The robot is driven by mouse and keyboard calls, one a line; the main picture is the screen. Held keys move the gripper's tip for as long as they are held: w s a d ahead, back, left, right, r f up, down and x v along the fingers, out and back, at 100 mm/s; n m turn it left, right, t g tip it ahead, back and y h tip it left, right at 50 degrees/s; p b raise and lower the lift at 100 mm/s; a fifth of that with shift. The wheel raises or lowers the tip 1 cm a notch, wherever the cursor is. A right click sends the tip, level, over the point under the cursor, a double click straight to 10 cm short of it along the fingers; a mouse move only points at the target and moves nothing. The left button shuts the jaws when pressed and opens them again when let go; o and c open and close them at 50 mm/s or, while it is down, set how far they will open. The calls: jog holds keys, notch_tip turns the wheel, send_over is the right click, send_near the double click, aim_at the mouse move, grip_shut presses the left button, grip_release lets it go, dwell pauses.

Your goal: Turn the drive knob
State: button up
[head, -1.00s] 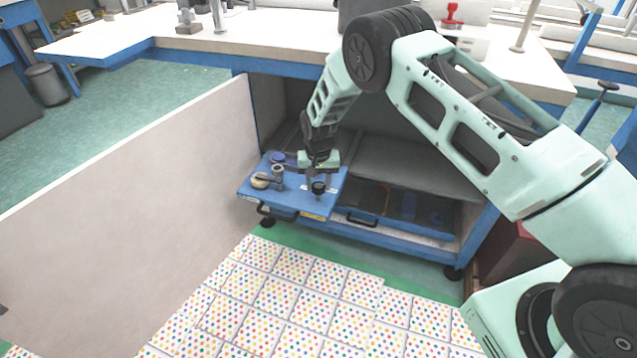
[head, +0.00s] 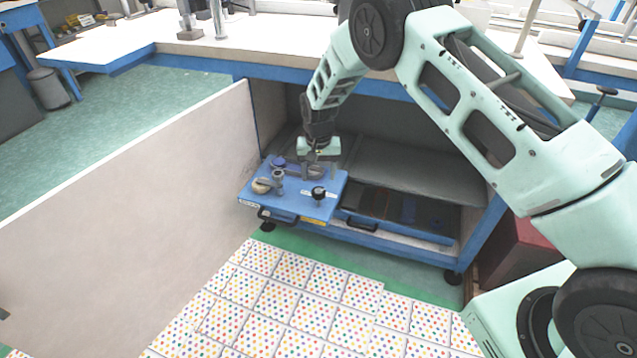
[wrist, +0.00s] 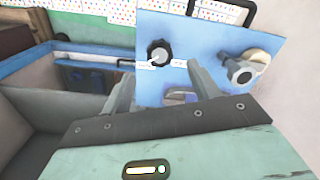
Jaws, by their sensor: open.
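The drive knob (head: 318,194) is black and round, and stands on a blue panel (head: 297,203) in the open lower cabinet. It also shows in the wrist view (wrist: 159,52), with a pale label strip beside it. My gripper (head: 316,171) is above and behind the knob, apart from it. In the wrist view my gripper (wrist: 163,85) has its two fingers spread, with nothing between them. The knob lies beyond the fingertips, between them in the picture. Part of the panel behind the knob is hidden by my gripper in the head view.
A grey post (head: 278,181) and a beige disc (head: 261,187) stand left of the knob. A black handle (head: 275,218) is on the panel's front. A blue tray (head: 400,228) is at right. A white partition (head: 140,205) stands at left. The cabinet sits under a worktop.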

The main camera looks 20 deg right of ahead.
aim_at(318, 191)
notch_tip(318, 191, up, 11)
jog(key=shift+r+p, duration=0.15)
jog(key=shift+p, duration=0.3)
jog(key=s+a+r+n+y, duration=0.1)
jog(key=s+a+r+n, duration=0.1)
jog(key=s+a+r, duration=0.3)
jog(key=s+a+r+n, duration=0.1)
jog(key=s+r, duration=0.2)
jog(key=s, duration=0.4)
jog(key=s+a+r+n+y, duration=0.1)
jog(key=s+a+r+n, duration=0.1)
jog(key=s+a+r, duration=0.3)
jog(key=s+d+r+n+h, duration=0.1)
jog(key=s+d+n, duration=0.15)
jog(key=s, duration=0.95)
jog(key=s+d+r+n, duration=0.1)
jog(key=s+d+n, duration=0.15)
jog(key=s, duration=1.05)
notch_tip(318, 191, up, 16)
jog(key=p, duration=1.5)
jog(key=shift+n+p, duration=0.3)
jog(key=shift+p, duration=0.05)
